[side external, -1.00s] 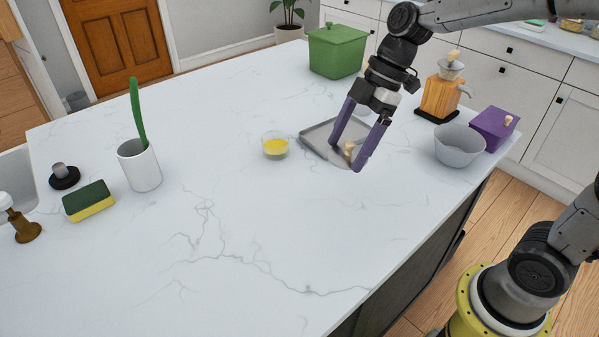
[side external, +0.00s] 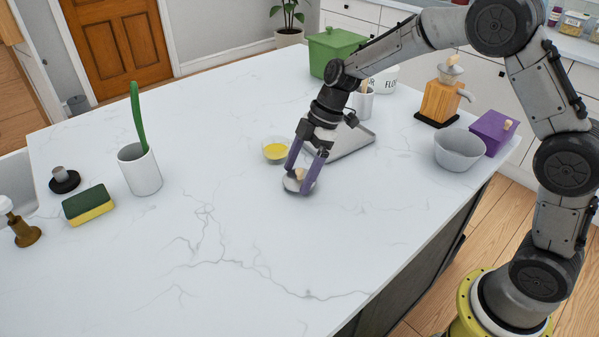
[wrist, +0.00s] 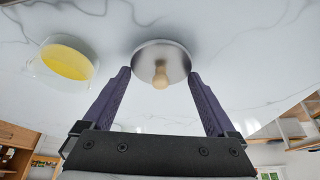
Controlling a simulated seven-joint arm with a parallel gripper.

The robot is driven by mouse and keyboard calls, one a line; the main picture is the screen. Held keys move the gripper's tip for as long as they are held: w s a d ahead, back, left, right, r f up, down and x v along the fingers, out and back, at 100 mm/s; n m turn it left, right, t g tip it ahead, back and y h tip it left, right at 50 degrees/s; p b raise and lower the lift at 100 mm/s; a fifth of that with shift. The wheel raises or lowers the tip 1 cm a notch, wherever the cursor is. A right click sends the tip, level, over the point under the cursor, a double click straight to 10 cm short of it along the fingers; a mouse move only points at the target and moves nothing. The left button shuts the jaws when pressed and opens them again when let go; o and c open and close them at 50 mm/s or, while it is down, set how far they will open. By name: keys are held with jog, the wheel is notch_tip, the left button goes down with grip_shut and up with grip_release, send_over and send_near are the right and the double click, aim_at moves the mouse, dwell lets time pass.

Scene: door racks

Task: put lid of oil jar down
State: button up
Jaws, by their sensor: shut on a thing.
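The lid (side external: 291,186) is a round, pale metallic disc with a wooden knob; it also shows in the wrist view (wrist: 145,56), between my fingertips. My gripper (side external: 301,179) is shut on the lid, its two purple fingers at opposite sides of the disc, and it shows in the wrist view (wrist: 159,77) too. The lid is at or just above the counter; I cannot tell if it touches. The oil jar (side external: 275,150), a small clear glass dish of yellow oil, stands uncovered just behind and left of the lid. It is left in the wrist view (wrist: 66,63).
A grey tray (side external: 352,142) lies behind my gripper, partly hidden by it. A grey bowl (side external: 459,148) and purple box (side external: 492,132) stand right. A sponge (side external: 88,203) and white cup (side external: 140,170) stand left. The white marble counter (side external: 250,235) in front is clear.

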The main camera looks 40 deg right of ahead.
jog(key=shift+f, duration=0.4)
jog(key=shift+f, duration=0.15)
jog(key=o, duration=1)
jog(key=v, duration=1.1)
jog(key=s+d+r+m+t+h, duration=0.1)
jog(key=s+r+m, duration=0.2)
jog(key=s+r, duration=0.3)
jog(key=s+d+m+t+h, duration=0.1)
jog(key=s+m, duration=0.3)
jog(key=s, duration=0.3)
jog(key=s+d+f+m+t+h, duration=0.1)
jog(key=s+m, duration=0.3)
jog(key=s, duration=0.4)
jog(key=s+d+f+m+t+h, duration=0.1)
jog(key=s+d+m, duration=0.1)
jog(key=s, duration=0.5)
jog(key=shift+s+d+f+m+h, duration=0.15)
jog(key=shift+d+m+h, duration=0.2)
jog(key=shift+m, duration=0.55)
